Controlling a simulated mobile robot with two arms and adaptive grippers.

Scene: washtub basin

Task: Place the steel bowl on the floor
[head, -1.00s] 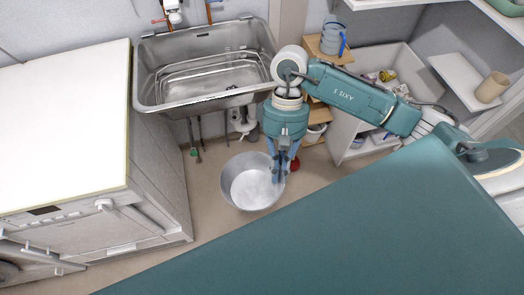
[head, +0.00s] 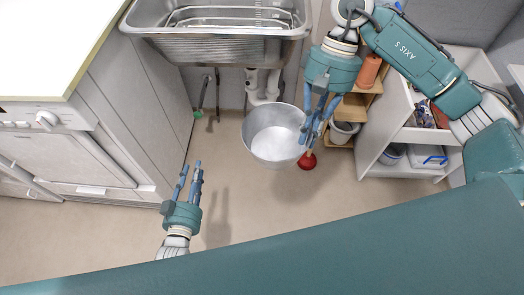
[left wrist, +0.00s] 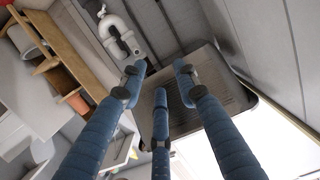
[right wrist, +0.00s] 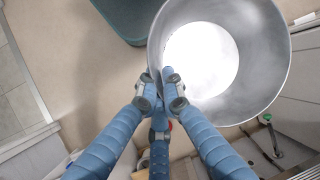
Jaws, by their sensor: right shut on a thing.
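The steel bowl (head: 272,137) is a round, deep, shiny bowl below the sink's front in the head view. In the right wrist view the bowl (right wrist: 262,60) shows its open inside and rim. My right gripper (head: 307,137) is at the bowl's right rim, and its fingers (right wrist: 166,78) are shut on the wall there. Whether the bowl touches the floor (head: 240,195) is hard to tell. My left gripper (head: 190,168) is empty, its fingers apart, left of and nearer than the bowl. Its spread fingers (left wrist: 158,85) point up toward the sink in the left wrist view.
A steel sink (head: 215,45) hangs above with white drain pipes (head: 262,85). A red plunger (head: 307,161) stands just right of the bowl. A wooden shelf (head: 352,108) and white cabinet (head: 400,140) are at right, a white washing machine (head: 90,150) at left. Floor in front is clear.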

